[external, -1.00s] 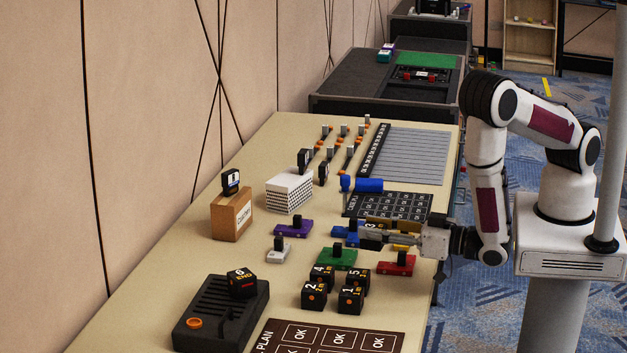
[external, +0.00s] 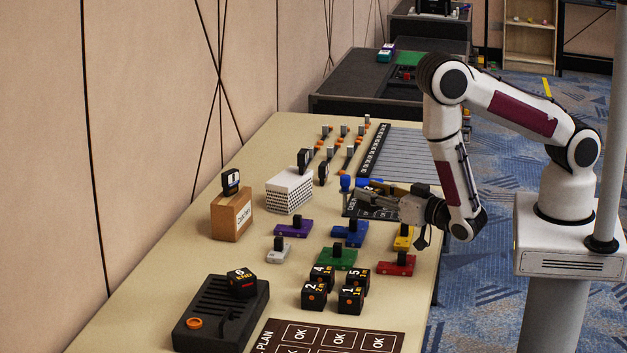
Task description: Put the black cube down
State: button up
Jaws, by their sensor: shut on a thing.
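My gripper (external: 363,197) reaches left from the wrist, over the black grid panel (external: 352,208) and close to the blue cylinder (external: 368,183). It is shut on a small dark thing, taken to be the black cube, which is hardly distinguishable from the dark fingers. Several other black numbered cubes stand on the table: cube 4 (external: 321,274), cube 5 (external: 358,277), cube 2 (external: 313,297) and cube 1 (external: 350,299). Cube 6 END (external: 242,283) sits on the black console (external: 215,318). My gripper is apart from all of these.
Coloured blocks with black knobs stand nearby: purple (external: 293,229), blue (external: 350,234), green (external: 337,259), yellow (external: 403,240), red (external: 397,264) and grey (external: 278,251). A cardboard box (external: 231,216) and white box (external: 289,191) stand left. A brown PLAN board (external: 325,340) lies in front.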

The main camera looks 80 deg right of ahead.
jog(key=shift+d, duration=0.35)
jog(key=shift+w, duration=0.1)
dwell(0.3)
jog(key=shift+w+d+r, duration=0.15)
jog(key=shift+w+d, duration=0.1)
jog(key=shift+w, duration=0.5)
jog(key=w+d+r+n+t+y, duration=0.2)
jog(key=w+d+r+n+y, duration=0.25)
jog(key=w+r+y, duration=0.4)
jog(key=w+a+f+n+g+y, duration=0.1)
jog(key=w+a+n+y, duration=0.2)
jog(key=a, duration=1.2)
jog(key=w+a+f+n+g+y, duration=0.1)
jog(key=w+a+y, duration=0.4)
jog(key=a, duration=1)
jog(key=w+a+f+n+g+y, duration=0.1)
jog(key=w+a+n+g+y, duration=0.2)
jog(key=a, duration=1.2)
jog(key=shift+w+a+f+n+y, duration=0.35)
jog(key=shift+w+n+y, duration=0.5)
jog(key=shift+w+n, duration=1.3)
